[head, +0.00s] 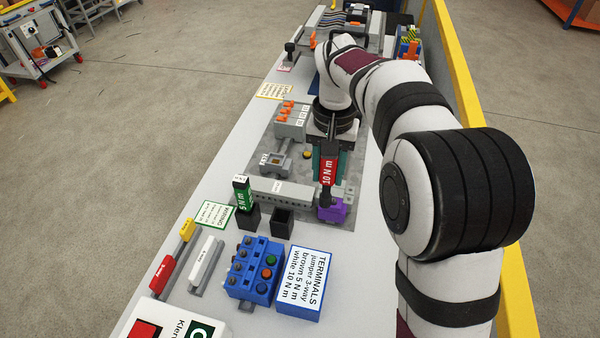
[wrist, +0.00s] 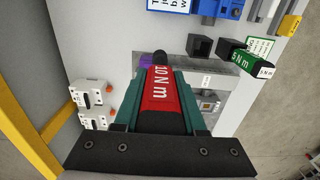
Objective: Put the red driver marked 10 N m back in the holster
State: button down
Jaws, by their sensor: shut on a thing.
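My gripper (wrist: 160,108) is shut on the red driver marked 10 N m (head: 328,170), with a teal finger on each side of its body. The red driver also shows large in the wrist view (wrist: 160,92). In the head view it hangs over the grey plate, its tip close to a purple block (head: 331,210); I cannot tell whether they touch. A black square open-topped holster (head: 283,221) stands empty to the left of the driver. Beside it, a second black holster (head: 249,217) holds a green driver marked 5 N m (head: 242,193).
A blue button box (head: 254,270) and a white TERMINALS sign (head: 301,283) stand nearer the camera. A long grey terminal strip (head: 282,193) lies behind the holsters. A grey device with orange levers (head: 290,122) stands farther back. A yellow rail (head: 462,80) runs along the right.

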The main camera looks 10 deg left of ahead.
jog(key=a+f, duration=0.5)
jog(key=a, duration=0.5)
notch_tip(320, 180, down, 10)
jog(key=shift+c, duration=2.4)
grip_release()
